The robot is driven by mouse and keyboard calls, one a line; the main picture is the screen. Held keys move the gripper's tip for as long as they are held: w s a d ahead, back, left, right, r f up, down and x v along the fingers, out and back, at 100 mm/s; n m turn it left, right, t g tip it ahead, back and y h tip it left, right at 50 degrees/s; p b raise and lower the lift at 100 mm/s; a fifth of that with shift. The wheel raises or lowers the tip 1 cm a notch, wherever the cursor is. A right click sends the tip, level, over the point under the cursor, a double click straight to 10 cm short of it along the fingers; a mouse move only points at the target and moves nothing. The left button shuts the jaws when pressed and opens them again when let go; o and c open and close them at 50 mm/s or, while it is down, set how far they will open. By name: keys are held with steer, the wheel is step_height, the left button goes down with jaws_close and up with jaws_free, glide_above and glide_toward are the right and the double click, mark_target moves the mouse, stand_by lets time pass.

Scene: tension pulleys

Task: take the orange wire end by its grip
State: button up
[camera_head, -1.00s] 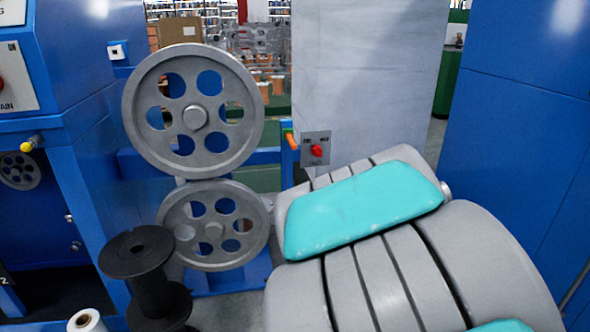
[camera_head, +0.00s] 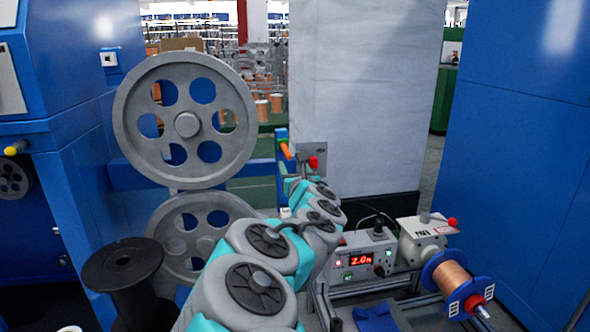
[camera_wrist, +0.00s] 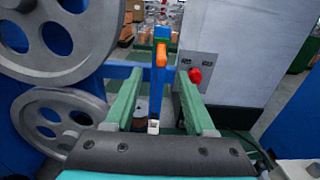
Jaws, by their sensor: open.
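The orange grip (camera_head: 286,151) of the wire end sits near the top of a narrow blue post (camera_head: 282,175), right of the large pulleys in the head view. In the wrist view the orange grip (camera_wrist: 161,54) shows upright on the post, near the picture's middle. My gripper (camera_wrist: 159,76) is open, with its two green fingers either side of the post in the picture. The grip appears beyond and slightly above the fingertips, and nothing is between the fingers. In the head view my arm hides much of the area below the grip, and the fingers are hard to make out.
Two grey spoked pulleys (camera_head: 187,124) stand left of the post. A switch box with a red knob (camera_head: 313,162) is close on its right, on a grey column (camera_head: 365,90). A black spool (camera_head: 130,270) stands front left. A copper wire spool (camera_head: 452,282) and a control box (camera_head: 362,262) stand right.

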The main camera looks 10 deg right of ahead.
mark_target(290, 158)
steer(key=w, duration=0.5)
steer(key=shift+w+d+p, duration=0.2)
steer(key=shift+w+p, duration=0.05)
steer(key=shift+p, duration=0.1)
steer(key=shift+w+a, duration=0.15)
steer(key=shift+w, duration=1.15)
steer(key=shift+c, duration=0.2)
jaws_close()
stand_by(0.8)
